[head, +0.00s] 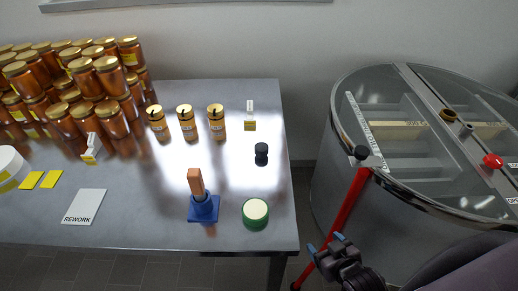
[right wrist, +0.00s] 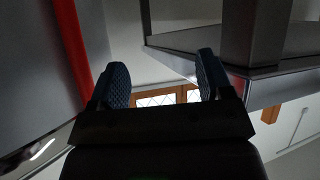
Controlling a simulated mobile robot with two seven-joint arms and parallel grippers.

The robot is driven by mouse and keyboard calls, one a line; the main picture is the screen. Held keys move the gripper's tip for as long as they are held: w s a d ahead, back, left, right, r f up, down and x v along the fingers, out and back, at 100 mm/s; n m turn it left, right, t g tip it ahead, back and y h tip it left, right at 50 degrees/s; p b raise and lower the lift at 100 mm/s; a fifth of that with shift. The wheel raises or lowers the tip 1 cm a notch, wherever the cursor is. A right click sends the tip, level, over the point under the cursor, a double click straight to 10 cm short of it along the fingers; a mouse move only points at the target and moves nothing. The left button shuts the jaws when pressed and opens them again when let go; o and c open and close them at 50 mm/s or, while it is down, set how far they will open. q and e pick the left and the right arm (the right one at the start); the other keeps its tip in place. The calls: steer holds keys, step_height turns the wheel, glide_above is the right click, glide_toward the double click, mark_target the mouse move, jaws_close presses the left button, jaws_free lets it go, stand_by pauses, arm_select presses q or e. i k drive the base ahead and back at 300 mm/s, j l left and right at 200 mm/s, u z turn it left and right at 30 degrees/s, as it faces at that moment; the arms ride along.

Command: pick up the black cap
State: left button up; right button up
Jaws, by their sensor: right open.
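The black cap (head: 261,154) is a small dark piece with a narrower waist, standing on the right part of the metal table (head: 150,222), near its right edge. My right gripper (head: 325,243) is low in front of the table's right end, below and to the right of the cap and well apart from it. In the right wrist view its two blue pads (right wrist: 163,82) are spread with nothing between them. The cap does not show in that view. My left gripper is not in view.
A red pole (head: 345,218) stands between the table and a round glass-lidded tank (head: 335,160), close to my right gripper. A green-rimmed round pad (head: 256,228), a blue stand (head: 204,212), a small white bottle (head: 250,107) and several jars (head: 110,118) are on the table.

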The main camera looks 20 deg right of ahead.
mark_target(261, 148)
steer(key=k+z, duration=0.1)
steer(key=k, duration=0.6)
steer(key=l+z, duration=0.2)
steer(key=z, duration=1.05)
steer(key=i+z, duration=0.25)
steer(key=i+u, duration=0.1)
steer(key=u, duration=1.25)
